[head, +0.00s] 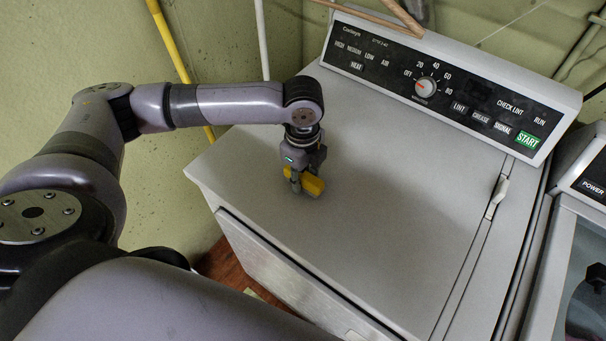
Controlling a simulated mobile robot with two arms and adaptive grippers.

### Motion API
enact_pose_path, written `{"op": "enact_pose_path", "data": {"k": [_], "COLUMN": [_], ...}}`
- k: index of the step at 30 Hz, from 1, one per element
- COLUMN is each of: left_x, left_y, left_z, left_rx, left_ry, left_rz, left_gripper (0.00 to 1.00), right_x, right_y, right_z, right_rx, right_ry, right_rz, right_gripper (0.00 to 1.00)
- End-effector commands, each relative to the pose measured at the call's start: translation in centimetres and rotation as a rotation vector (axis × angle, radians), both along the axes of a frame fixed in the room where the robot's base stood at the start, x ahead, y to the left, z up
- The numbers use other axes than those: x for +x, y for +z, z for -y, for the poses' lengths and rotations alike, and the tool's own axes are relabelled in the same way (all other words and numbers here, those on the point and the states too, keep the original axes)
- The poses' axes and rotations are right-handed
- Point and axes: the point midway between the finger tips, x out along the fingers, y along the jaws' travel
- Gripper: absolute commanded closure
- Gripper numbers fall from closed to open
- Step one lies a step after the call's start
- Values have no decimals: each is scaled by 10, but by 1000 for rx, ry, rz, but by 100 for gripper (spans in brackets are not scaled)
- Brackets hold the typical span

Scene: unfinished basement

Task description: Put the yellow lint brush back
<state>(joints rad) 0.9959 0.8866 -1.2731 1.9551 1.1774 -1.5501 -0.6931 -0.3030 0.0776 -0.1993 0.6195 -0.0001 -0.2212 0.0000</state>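The yellow lint brush (313,184) is at my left gripper (304,187), low over the left part of the dryer's top (380,200). The gripper points down and its fingers are closed around the brush, with yellow showing on both sides of them. I cannot tell whether the brush touches the dryer top or hangs just above it. The gripper's body hides part of the brush. My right gripper is not in view.
The dryer's control panel (430,80) rises along the back edge. A lint-door handle (497,196) is at the right of the top. Another machine (585,225) stands at the right. A yellow pole (168,42) and a white pipe (262,40) are behind, left. Most of the dryer top is clear.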

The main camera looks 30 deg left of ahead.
Motion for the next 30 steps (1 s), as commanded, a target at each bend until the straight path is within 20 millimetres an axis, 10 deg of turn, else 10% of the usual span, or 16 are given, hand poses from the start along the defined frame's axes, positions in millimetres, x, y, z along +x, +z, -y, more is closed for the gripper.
{"op": "enact_pose_path", "data": {"k": [17, 30], "left_x": [1, 1], "left_y": [6, 91], "left_z": [0, 0], "left_rx": [-1, -1], "left_ry": [0, 0], "left_rz": [3, 5], "left_gripper": [56, 56], "right_x": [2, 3], "right_y": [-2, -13], "right_z": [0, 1], "right_rx": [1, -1], "right_ry": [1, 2], "right_rz": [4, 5], "right_gripper": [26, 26]}}
